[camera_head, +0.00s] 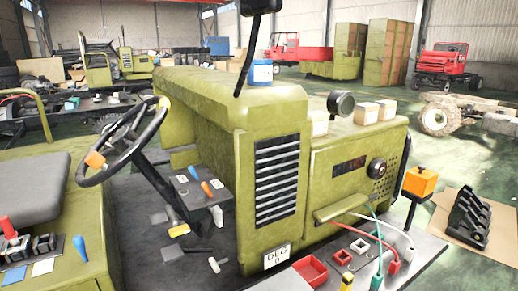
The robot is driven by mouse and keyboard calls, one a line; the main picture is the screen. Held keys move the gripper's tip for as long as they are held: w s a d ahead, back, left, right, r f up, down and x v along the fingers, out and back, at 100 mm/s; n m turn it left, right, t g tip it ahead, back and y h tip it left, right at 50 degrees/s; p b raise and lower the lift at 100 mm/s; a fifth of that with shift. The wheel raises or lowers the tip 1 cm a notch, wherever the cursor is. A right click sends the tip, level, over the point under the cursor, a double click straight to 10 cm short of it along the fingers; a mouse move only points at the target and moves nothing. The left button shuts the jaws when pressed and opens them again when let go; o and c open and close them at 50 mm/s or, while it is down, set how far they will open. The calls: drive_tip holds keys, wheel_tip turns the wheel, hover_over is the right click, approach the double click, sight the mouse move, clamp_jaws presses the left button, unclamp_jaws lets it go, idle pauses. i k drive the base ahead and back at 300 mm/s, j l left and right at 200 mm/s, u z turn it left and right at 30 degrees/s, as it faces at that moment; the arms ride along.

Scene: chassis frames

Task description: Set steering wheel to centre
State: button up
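The steering wheel (124,141) is a black ring on a slanted black column (160,187) at the left of the head view. An orange block (95,159) sits on its near left rim, and a small pale yellow piece (163,103) sits on its far right rim. The wheel is tilted, and its spokes are partly hard to make out. My gripper is not visible in this view, so its relation to the wheel does not show.
A grey seat (32,186) stands left of the wheel, and the olive hood (215,95) lies right of it. A black mirror on a thin stalk (247,58) rises in front of the hood. Pedals and loose items lie on the floor (150,258) below. Orange (420,182) and red boxes (310,270) stand right.

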sight(126, 141)
drive_tip(key=k+j+u, duration=0.1)
drive_tip(key=j+u, duration=0.95)
drive_tip(key=k+j, duration=0.05)
